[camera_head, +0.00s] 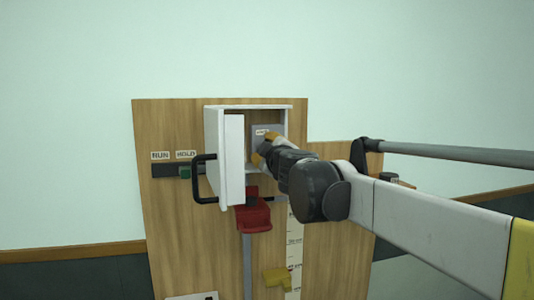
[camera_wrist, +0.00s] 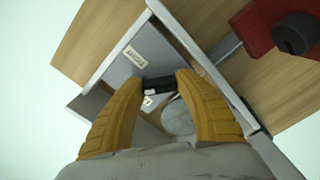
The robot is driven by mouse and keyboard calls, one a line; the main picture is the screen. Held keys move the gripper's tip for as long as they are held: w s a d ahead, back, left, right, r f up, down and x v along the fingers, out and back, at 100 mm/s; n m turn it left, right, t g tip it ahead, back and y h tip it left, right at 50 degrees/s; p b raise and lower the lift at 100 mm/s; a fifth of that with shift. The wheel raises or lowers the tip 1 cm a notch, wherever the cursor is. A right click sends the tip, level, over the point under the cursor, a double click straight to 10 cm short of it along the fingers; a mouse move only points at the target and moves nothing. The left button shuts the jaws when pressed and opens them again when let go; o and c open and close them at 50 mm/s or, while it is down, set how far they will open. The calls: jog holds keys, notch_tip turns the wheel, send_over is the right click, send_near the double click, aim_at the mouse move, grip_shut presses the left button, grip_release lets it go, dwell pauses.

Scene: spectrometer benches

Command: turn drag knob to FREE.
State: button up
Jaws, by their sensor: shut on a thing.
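The drag knob (camera_wrist: 158,85) shows in the wrist view as a short black bar between my yellow fingertips. My gripper (camera_wrist: 161,88) is shut on it, one finger at each end. A grey plate (camera_wrist: 128,72) lies behind the knob and bears a white label (camera_wrist: 135,57) that I cannot read surely. In the head view my gripper (camera_head: 263,147) reaches into an open white box (camera_head: 214,145) on the wooden board. The plate's label (camera_head: 262,132) shows just above the fingers. The knob is hidden there, and I cannot tell which setting it points to.
The box's white door (camera_head: 234,160) stands open with a black handle (camera_head: 203,180), left of my gripper. A red block (camera_head: 254,216) sits on a rail below the box. A green slider (camera_head: 185,172) lies under RUN and HOLD labels. A yellow part (camera_head: 276,277) sits lower down.

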jog(key=n+b, duration=0.1)
jog(key=n, duration=0.5)
jog(key=shift+n+b, duration=0.3)
jog(key=shift+b, duration=0.05)
dwell(0.3)
jog(key=o, duration=1.2)
jog(key=v, duration=1.2)
jog(key=shift+r, duration=0.1)
